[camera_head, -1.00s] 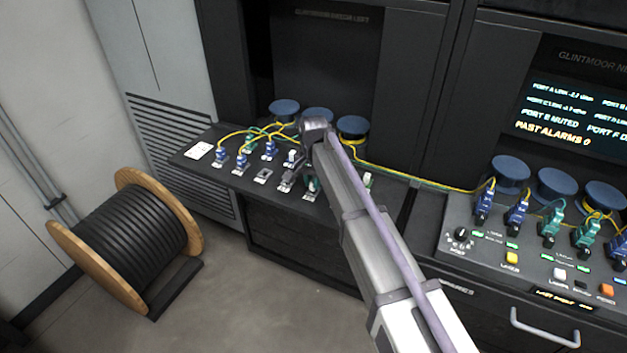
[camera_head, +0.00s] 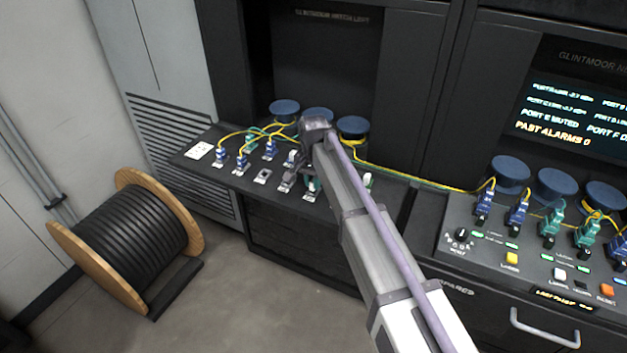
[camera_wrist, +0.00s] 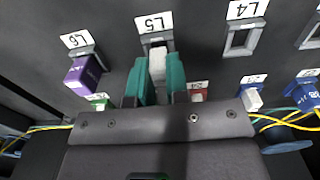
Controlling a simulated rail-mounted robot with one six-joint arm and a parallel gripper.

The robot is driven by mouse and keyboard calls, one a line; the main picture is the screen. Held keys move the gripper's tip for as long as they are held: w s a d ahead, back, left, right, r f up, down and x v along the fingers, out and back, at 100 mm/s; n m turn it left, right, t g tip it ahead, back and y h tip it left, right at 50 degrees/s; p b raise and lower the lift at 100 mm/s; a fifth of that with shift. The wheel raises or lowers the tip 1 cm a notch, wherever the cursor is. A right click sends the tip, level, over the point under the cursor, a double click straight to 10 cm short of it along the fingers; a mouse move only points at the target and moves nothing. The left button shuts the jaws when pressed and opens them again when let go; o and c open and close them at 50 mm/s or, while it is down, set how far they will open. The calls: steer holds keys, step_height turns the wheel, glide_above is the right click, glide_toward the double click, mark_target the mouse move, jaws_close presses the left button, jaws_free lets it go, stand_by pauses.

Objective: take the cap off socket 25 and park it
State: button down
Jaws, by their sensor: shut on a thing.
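In the wrist view, the two teal fingers of my gripper (camera_wrist: 156,82) are shut on a pale grey-white cap (camera_wrist: 157,64). The cap is at the socket under a label (camera_wrist: 154,22) that seems to read L5. A small dark fitting shows just above the cap. Whether the cap is still seated or slightly drawn out, I cannot tell. In the head view my arm covers most of this spot, and the cap cannot be made out there.
A purple plug (camera_wrist: 84,74) sits to the left under L6. An empty square socket (camera_wrist: 241,39) is to the right under L4. Blue plugs with yellow cables (camera_head: 242,160) crowd the panel's left part. A cable drum (camera_head: 125,240) stands on the floor at left.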

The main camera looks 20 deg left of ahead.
steer(key=shift+f+b, duration=0.6)
steer(key=c, duration=1)
jaws_free()
steer(key=shift+c, duration=0.2)
steer(key=shift+r, duration=0.15)
step_height(320, 180, up, 11)
steer(key=p, duration=1.1)
steer(key=shift+f, duration=0.2)
